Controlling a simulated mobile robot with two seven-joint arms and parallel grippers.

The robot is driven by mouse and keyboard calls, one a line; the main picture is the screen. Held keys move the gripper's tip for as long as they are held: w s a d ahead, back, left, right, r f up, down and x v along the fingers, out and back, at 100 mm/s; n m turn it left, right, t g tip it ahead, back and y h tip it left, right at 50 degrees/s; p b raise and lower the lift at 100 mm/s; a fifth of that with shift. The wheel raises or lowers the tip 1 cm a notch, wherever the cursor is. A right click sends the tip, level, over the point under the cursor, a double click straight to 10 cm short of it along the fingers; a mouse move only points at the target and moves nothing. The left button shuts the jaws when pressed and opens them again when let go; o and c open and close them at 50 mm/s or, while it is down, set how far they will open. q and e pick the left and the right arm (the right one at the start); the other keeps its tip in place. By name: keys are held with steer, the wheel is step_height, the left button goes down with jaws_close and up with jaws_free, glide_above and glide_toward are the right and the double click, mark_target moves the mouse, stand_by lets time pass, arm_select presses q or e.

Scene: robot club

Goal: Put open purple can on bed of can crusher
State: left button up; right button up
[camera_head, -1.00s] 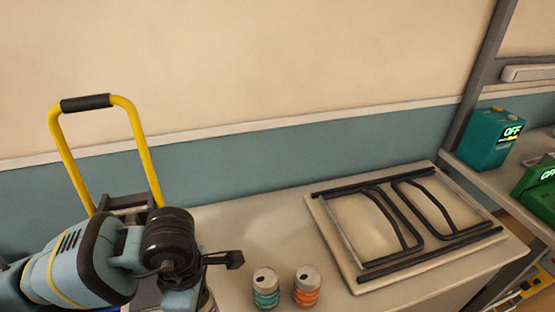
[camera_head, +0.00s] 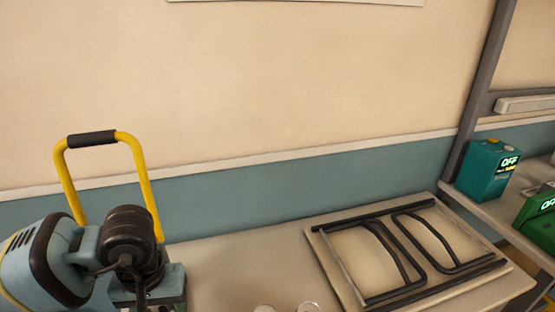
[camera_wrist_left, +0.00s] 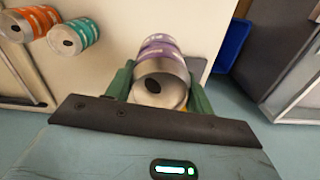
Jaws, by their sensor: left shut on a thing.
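The purple can (camera_wrist_left: 161,52) is between the green fingers of my left gripper (camera_wrist_left: 158,92) in the left wrist view. Its silver top faces the wrist camera and shows a dark opening. My left gripper is shut on it. The can crusher's yellow handle (camera_head: 143,170) stands raised at the left in the head view. My left arm covers much of the crusher, and its bed cannot be made out. My left gripper and the can are not visible in the head view, so their distance from the bed cannot be told. My right gripper is not in view.
An orange can (camera_wrist_left: 20,25) and a teal can (camera_wrist_left: 73,37) stand beside each other on the table (camera_head: 225,270). A pale board with black metal frames (camera_head: 385,250) lies to the right. A teal box (camera_head: 487,170) sits on the far-right bench. A blue bin (camera_wrist_left: 232,45) is off the table.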

arm_select(q)
steer(key=shift+w+a+r+m, duration=0.1)
steer(key=shift+a+r+m, duration=0.2)
steer(key=shift+m, duration=0.6)
